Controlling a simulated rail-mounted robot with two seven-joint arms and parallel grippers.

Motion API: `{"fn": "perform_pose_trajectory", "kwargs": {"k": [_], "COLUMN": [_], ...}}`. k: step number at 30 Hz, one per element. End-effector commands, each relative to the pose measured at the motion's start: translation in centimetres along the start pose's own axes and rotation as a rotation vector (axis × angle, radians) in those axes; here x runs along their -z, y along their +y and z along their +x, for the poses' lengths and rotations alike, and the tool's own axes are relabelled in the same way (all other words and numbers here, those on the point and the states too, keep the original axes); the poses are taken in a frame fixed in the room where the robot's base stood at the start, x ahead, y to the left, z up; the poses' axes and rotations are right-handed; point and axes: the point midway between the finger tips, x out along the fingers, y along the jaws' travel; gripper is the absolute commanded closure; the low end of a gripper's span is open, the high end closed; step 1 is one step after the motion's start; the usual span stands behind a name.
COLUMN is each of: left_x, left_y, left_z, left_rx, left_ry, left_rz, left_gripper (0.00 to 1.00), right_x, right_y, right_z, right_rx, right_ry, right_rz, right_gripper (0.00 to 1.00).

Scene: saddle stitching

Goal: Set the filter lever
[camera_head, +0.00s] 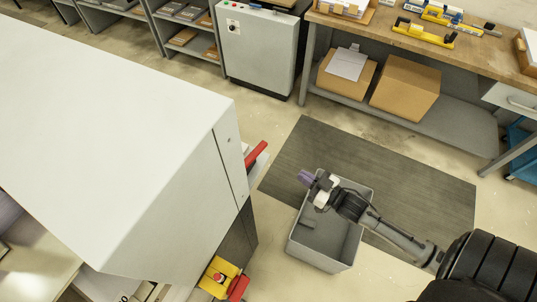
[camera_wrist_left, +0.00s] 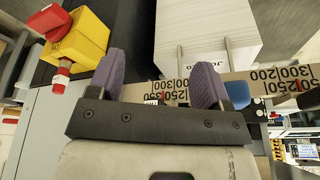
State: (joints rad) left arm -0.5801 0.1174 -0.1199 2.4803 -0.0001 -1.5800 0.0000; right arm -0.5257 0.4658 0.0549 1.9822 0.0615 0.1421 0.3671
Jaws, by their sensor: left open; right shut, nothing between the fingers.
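Two red handles show on the big white machine (camera_head: 130,140) in the head view. One red handle (camera_head: 256,154) sticks out from its side; another red handle (camera_head: 238,288) sits beside a yellow box (camera_head: 214,272). I cannot tell which part is the filter lever. In the left wrist view the yellow box (camera_wrist_left: 78,40) with red parts is at the upper left, near my left gripper's left finger. My left gripper (camera_wrist_left: 158,78) is open and empty in front of a numbered scale strip (camera_wrist_left: 265,80). My right gripper (camera_head: 306,178) is shut and empty, over a grey bin.
The grey open bin (camera_head: 292,248) stands on the floor by a dark mat (camera_head: 430,185). A workbench (camera_head: 465,50) with cardboard boxes (camera_head: 405,85) below is at the back right. A grey cabinet (camera_head: 258,55) stands at the back. A pale paper stack (camera_wrist_left: 205,30) is beyond my left fingers.

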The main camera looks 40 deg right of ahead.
Motion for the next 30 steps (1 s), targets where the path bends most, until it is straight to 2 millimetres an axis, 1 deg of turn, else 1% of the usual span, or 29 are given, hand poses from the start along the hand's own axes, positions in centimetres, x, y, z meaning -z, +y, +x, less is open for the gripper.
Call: {"fn": "perform_pose_trajectory", "kwargs": {"k": [5,8,10,14,18,24,30], "left_x": [0.0,0.0,0.0,0.1,0.1,0.3,0.4], "left_y": [-0.2,-0.3,-0.2,-0.2,-0.2,0.0,0.1], "left_z": [0.0,-0.1,-0.2,-0.4,-0.6,-0.9,-1.1], "left_rx": [0.005,0.007,0.007,0.006,0.005,-0.001,-0.004], "left_ry": [-0.001,-0.001,-0.001,-0.001,-0.001,0.0,0.0], "left_rz": [0.006,0.008,0.008,0.008,0.006,-0.001,-0.005], "left_gripper": [0.28,0.28,0.28,0.28,0.28,0.28,0.28], "right_x": [0.0,0.1,0.1,0.2,0.1,0.1,0.1], "right_y": [0.0,-0.1,-0.1,0.0,0.0,0.0,0.0], "right_z": [0.1,0.7,1.5,3.7,6.4,9.9,12.4], "right_rx": [0.0,0.0,0.0,0.0,-0.001,-0.001,-0.001], "right_ry": [0.0,0.001,0.002,0.003,0.002,0.001,-0.001], "right_rz": [0.0,0.001,0.001,0.001,0.001,0.0,0.0], "right_gripper": [1.0,1.0,1.0,1.0,1.0,1.0,1.0]}}
